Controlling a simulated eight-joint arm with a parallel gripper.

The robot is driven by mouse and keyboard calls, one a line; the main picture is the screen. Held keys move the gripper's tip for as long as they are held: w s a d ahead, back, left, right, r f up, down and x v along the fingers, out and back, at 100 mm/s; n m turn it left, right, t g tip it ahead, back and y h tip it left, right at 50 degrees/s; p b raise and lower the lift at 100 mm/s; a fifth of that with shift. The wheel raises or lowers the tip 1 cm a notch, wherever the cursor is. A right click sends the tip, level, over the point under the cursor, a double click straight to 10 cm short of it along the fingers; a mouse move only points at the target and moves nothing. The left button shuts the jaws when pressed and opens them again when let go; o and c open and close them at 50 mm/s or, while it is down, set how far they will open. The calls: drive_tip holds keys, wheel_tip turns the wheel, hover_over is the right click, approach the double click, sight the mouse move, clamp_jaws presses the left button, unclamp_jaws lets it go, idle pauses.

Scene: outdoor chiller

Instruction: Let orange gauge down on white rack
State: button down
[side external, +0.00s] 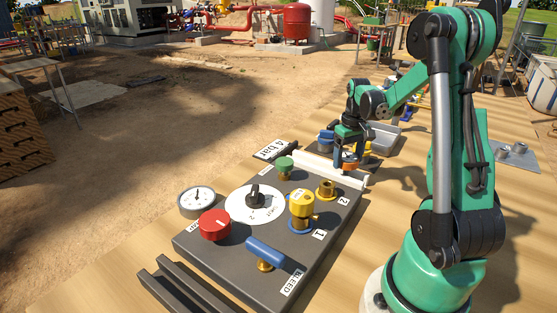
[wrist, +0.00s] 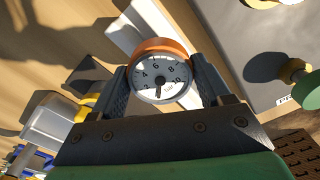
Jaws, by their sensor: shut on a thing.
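The orange gauge (wrist: 162,75) has an orange rim and a white dial with numbers facing the wrist camera. My gripper (side external: 348,157) is shut on it, with one finger on each side in the wrist view. In the side external view, the orange gauge (side external: 349,166) shows small beneath the fingers. The white rack (side external: 355,179) is a low strip along the far edge of the dark panel, and the gauge is over or close to it. In the wrist view the white rack (wrist: 122,36) runs behind the gauge, partly hidden. I cannot tell whether they touch.
The dark panel (side external: 225,250) carries a red knob (side external: 214,224), a green knob (side external: 284,165), a yellow valve (side external: 302,205) and a blue handle (side external: 265,251). Another gauge (side external: 197,199) lies left of it. A grey tray (side external: 386,137) stands behind my gripper.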

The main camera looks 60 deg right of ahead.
sight(348, 158)
drive_tip(key=shift+f, duration=0.6)
unclamp_jaws()
drive_tip(key=shift+r, duration=3.55)
